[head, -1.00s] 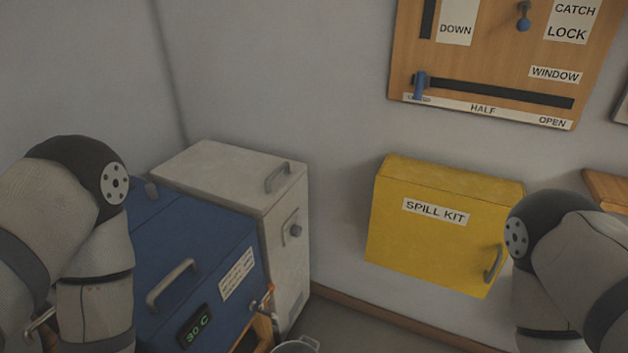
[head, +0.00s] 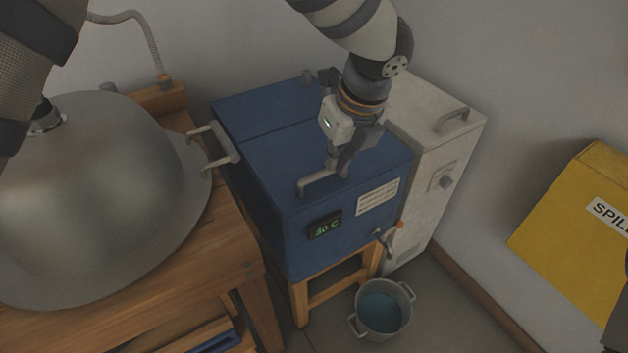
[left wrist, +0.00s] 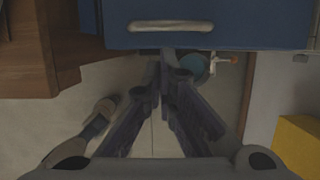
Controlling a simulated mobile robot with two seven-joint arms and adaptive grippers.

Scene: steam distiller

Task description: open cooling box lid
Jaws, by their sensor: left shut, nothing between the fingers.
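The cooling box (head: 330,250) is the blue box on a wooden stand, with a display reading 30 C. Its lid (head: 275,160) lies flat and shut on top. A grey bar handle (head: 317,183) sits at the lid's front; the handle also shows in the left wrist view (left wrist: 170,26). My left gripper (head: 341,166) points down over the lid, its fingertips beside the right end of the handle in the head view. It is shut and empty. In the left wrist view the fingertips (left wrist: 168,68) appear apart from the handle.
A large metal dome (head: 100,200) on a wooden bench stands left of the box. A white cabinet (head: 440,150) stands close on the right. A bucket (head: 383,312) is on the floor below a tap (head: 386,243). A yellow spill kit box (head: 575,220) is at the right.

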